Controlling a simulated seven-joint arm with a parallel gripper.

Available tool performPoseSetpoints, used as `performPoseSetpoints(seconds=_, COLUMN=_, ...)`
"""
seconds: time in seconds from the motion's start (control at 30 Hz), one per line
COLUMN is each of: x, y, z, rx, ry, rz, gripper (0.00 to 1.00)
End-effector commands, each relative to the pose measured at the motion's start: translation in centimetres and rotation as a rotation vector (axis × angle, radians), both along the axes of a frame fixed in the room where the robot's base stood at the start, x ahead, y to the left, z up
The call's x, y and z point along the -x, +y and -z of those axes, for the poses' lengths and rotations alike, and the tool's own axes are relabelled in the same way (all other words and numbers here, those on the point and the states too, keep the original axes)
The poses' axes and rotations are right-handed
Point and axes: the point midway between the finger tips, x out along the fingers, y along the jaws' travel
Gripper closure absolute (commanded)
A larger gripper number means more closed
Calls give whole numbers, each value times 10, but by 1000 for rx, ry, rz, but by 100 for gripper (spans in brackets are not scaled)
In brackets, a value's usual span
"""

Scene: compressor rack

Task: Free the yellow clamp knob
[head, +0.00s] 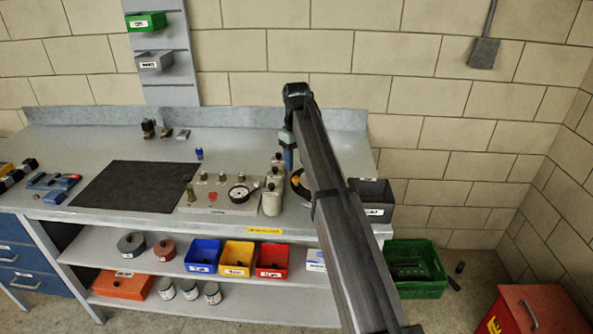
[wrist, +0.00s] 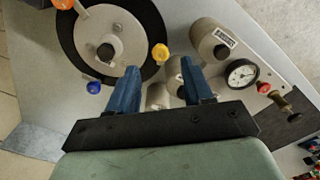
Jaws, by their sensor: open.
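The yellow clamp knob (wrist: 160,53) sits at the rim of a black ring around a round grey plate (wrist: 108,35) in the wrist view. An orange knob (wrist: 63,4) and a blue knob (wrist: 93,88) are at other points of the rim. My gripper (wrist: 160,66) is open and empty. In the wrist picture the yellow knob appears just beyond the gap between its two blue fingertips; the height between them is unclear. In the head view my gripper (head: 288,165) is above the ring's left side, and my arm hides much of the ring.
Grey cylinders (head: 271,202) stand close to the ring, beside a panel with a pressure gauge (head: 238,194) and several knobs. A dark grey bin (head: 374,200) is at the bench's right end. A black mat (head: 130,186) lies clear on the left.

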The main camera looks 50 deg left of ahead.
Motion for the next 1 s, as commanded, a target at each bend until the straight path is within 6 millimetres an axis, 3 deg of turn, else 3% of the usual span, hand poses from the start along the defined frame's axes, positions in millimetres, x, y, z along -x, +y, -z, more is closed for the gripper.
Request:
performPoseSetpoints(seconds=0.2, x=-1, y=1, z=-45, rx=-1, ry=-1, rz=0, gripper=49)
performPoseSetpoints(seconds=0.4, x=0, y=1, z=-73, rx=-1, ry=0, rz=0, gripper=49)
performPoseSetpoints(seconds=0.6, x=0, y=0, z=-85, rx=0, ry=0, rz=0, gripper=49)
performPoseSetpoints(seconds=1.0, x=0, y=0, z=-87, rx=1, ry=0, rz=0, gripper=49)
